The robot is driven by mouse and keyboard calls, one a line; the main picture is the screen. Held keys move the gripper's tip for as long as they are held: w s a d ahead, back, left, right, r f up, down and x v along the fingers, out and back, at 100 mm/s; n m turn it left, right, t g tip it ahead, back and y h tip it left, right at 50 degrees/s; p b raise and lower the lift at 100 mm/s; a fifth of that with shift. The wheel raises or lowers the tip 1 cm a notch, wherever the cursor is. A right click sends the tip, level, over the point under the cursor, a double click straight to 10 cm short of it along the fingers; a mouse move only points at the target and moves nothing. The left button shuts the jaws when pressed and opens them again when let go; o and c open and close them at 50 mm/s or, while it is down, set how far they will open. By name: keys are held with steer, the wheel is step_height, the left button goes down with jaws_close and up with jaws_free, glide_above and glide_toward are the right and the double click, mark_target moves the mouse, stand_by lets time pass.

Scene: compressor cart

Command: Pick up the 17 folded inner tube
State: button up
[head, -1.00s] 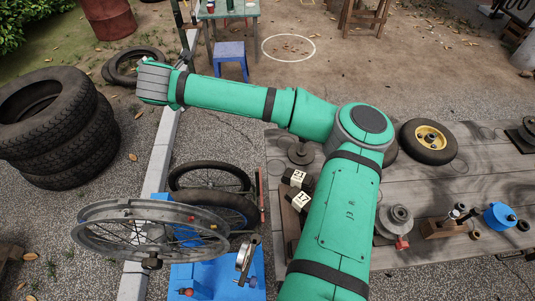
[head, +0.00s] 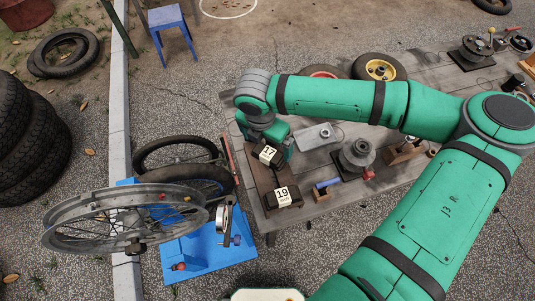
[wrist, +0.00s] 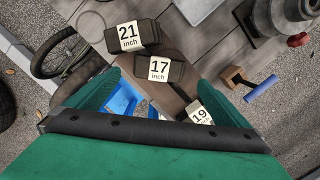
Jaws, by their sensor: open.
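The 17 folded inner tube (wrist: 160,70) is a dark bundle with a white "17 inch" label. It lies on a brown board on the bench, between the 21 tube (wrist: 130,37) and the 19 tube (wrist: 199,112). My gripper (wrist: 158,82) is open and empty, its green fingers spread to either side of the 17 tube in the wrist view; I cannot tell their height above it. In the head view my gripper (head: 277,145) is over the board, beside the 17 tube (head: 268,156), which is partly hidden. The 19 tube (head: 283,196) lies nearer the front; the 21 tube is hidden there.
A blue wheel stand (head: 208,252) with a spoked rim (head: 125,222) stands left of the bench. A grey metal hub (head: 356,158) and a blue-handled tool (head: 327,184) are right of the tubes. Small wheels (head: 380,68) lie at the bench's far edge.

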mark_target(268, 153)
steer(key=shift+w+d+f, duration=0.1)
steer(key=shift+w+f, duration=0.05)
steer(key=shift+f, duration=1.2)
steer(key=shift+w+d+f, duration=0.1)
steer(key=shift+w+f, duration=0.1)
steer(key=shift+f, duration=1.15)
steer(key=shift+w+f, duration=0.15)
steer(key=shift+f, duration=1.2)
steer(key=c, duration=1.3)
steer(key=shift+r, duration=0.2)
